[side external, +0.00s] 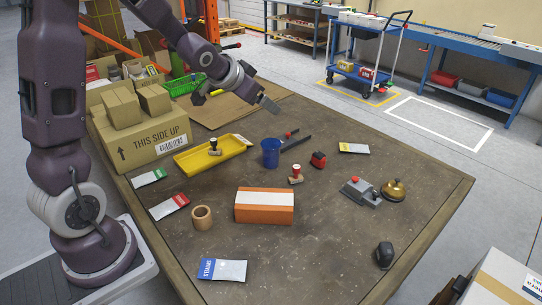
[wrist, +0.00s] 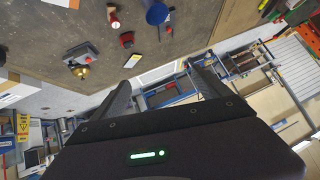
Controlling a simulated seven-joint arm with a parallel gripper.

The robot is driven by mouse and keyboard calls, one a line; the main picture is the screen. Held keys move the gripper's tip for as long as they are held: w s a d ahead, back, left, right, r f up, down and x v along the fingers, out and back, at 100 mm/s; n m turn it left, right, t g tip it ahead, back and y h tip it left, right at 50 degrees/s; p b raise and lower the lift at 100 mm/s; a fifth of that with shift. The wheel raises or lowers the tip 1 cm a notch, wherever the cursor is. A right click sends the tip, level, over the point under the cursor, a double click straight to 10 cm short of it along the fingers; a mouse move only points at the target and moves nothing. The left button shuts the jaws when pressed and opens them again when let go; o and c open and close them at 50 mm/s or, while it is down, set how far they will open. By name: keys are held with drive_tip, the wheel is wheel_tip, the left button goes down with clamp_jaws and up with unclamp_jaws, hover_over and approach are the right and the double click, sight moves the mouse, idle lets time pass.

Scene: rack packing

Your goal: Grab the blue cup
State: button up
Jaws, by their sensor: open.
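The blue cup (side external: 270,153) stands upright on the brown table, right of the yellow tray. It also shows at the top edge of the wrist view (wrist: 157,12), partly cut off. My gripper (side external: 234,101) is open and empty, above the far part of the table. It is up and to the left of the cup in the side view, apart from it. In the wrist view its two spread fingers (wrist: 160,76) have nothing between them but distant background.
A dark-handled tool (side external: 296,142) lies just right of the cup. A stamp (side external: 295,174) and a red-and-black item (side external: 318,160) are near it. A yellow tray (side external: 215,155) holds another stamp. An orange-and-white block (side external: 264,206) lies in front.

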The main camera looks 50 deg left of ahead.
drive_tip(key=w+a+f+t+h, duration=0.1)
drive_tip(key=w+a+f, duration=0.2)
drive_tip(key=f, duration=0.3)
drive_tip(key=w+a+f+t, duration=0.1)
drive_tip(key=w+a+f, duration=0.25)
drive_tip(key=f, duration=0.25)
hover_over(263, 150)
drive_tip(key=s, duration=0.2)
wheel_tip(263, 150, down, 5)
drive_tip(key=f+t, duration=0.1)
drive_tip(key=f, duration=0.1)
drive_tip(key=f+h, duration=0.1)
drive_tip(key=f, duration=0.1)
drive_tip(key=s+f+t, duration=0.1)
drive_tip(key=f, duration=0.1)
drive_tip(key=shift+f+t+h, duration=0.2)
drive_tip(key=shift+t+h, duration=0.1)
drive_tip(key=shift+h, duration=0.1)
drive_tip(key=x, duration=0.7)
drive_tip(key=shift+s+r, duration=0.1)
drive_tip(key=c, duration=1.4)
